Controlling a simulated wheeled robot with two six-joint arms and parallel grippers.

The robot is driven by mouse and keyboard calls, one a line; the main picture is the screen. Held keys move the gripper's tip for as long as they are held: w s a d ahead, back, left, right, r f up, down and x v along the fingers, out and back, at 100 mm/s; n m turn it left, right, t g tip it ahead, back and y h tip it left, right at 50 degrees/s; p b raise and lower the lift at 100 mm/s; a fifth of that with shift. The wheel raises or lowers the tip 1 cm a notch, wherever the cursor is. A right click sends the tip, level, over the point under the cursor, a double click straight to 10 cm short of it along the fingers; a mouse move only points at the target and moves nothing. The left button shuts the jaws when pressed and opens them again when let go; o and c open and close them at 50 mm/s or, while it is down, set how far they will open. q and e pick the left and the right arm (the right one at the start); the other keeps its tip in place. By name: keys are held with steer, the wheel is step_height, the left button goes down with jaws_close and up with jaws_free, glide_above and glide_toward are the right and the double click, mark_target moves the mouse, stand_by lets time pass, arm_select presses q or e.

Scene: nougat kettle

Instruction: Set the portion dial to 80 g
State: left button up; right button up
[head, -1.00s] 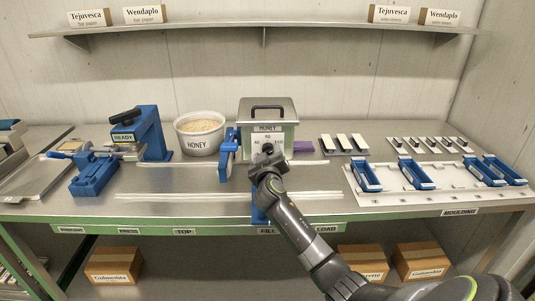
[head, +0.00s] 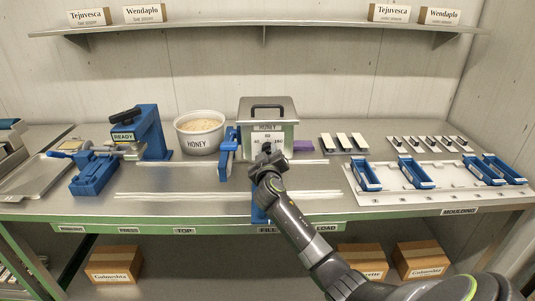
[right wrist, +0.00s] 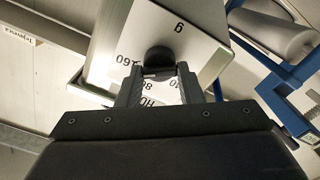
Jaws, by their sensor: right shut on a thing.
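The honey kettle (head: 283,107) is a steel box with a lid and a black handle, standing at the back middle of the bench. Its white front plate carries the word HONEY and dial numbers. My right gripper (head: 266,153) is at the lower part of that plate and hides the dial in the head view. In the right wrist view, the dark round dial knob (right wrist: 158,58) sits between the fingers of the right gripper (right wrist: 157,76), which is shut on it. The marks 160, 80 and g show around it. I cannot tell which mark the knob points to. My left gripper is out of view.
A white HONEY tub (head: 200,146) and a blue READY press (head: 150,130) stand left of the kettle. A blue lever (head: 228,150) is close beside it. Blue moulds (head: 367,174) lie on a white board to the right. The front bench is mostly clear.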

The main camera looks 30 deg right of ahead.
steer(key=n+p, duration=0.1)
steer(key=n, duration=0.4)
steer(key=shift+n+p, duration=0.3)
steer(key=n+p, duration=0.2)
steer(key=n, duration=0.3)
steer(key=shift+a+f+n, duration=0.1)
steer(key=shift+f+n, duration=0.05)
steer(key=shift+n, duration=0.15)
stand_by(0.3)
steer(key=o, duration=1)
steer(key=b+v, duration=0.2)
steer(key=v, duration=1.5)
steer(key=shift+s+a+f+b, duration=0.1)
steer(key=shift+a+b, duration=0.1)
steer(key=shift+b, duration=0.15)
